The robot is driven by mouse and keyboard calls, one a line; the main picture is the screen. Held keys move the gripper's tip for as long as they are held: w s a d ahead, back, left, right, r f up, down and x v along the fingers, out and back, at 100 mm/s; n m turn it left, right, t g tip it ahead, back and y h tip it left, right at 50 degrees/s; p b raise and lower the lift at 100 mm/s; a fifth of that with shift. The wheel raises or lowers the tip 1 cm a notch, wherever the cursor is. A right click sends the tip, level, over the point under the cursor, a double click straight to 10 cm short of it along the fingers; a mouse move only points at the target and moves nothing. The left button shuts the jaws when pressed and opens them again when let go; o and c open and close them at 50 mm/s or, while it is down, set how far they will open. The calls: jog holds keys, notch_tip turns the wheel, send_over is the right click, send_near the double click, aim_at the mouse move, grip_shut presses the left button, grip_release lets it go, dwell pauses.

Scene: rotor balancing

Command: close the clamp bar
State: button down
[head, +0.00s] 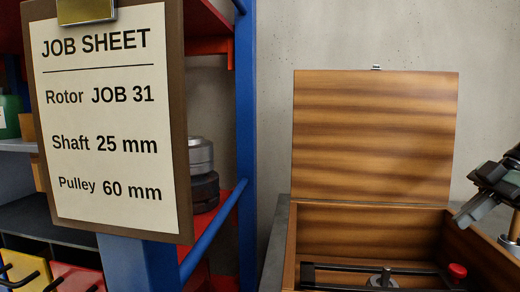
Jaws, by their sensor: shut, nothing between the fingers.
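A wooden box (295,240) stands open at the lower right, its lid (375,135) upright at the back. Inside it, dark bars (345,267) run across near the back wall. A grey metal piece (381,278) with an upright stub sits among them, and a red knob (457,271) is at their right end. I cannot tell which of these parts is the clamp bar; the picture's lower edge cuts off the box's front. My gripper (462,218) is at the right edge, above the box's right side, shut and empty, apart from the bars and the knob.
A job sheet (110,205) on a clipboard at the left reads Rotor JOB 31, Shaft 25 mm, Pulley 60 mm. Behind it is a blue and red rack (245,120) with grey round parts (201,155) and coloured bins (78,277). The air above the box is clear.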

jog(key=shift+s+d+f+b, duration=0.1)
jog(key=shift+d+f+b, duration=0.25)
jog(key=shift+f+b, duration=0.5)
jog(key=shift+s+d+f+b, duration=0.1)
jog(key=shift+d+f+b, duration=0.45)
jog(key=shift+f, duration=0.55)
jog(key=shift+d+f+b, duration=0.2)
jog(key=shift+f+b, duration=0.65)
jog(key=shift+f, duration=0.1)
jog(key=shift+r, duration=0.1)
jog(key=p+v, duration=0.2)
jog(key=v, duration=1.5)
jog(key=shift+d+r, duration=0.1)
jog(key=shift+r, duration=0.1)
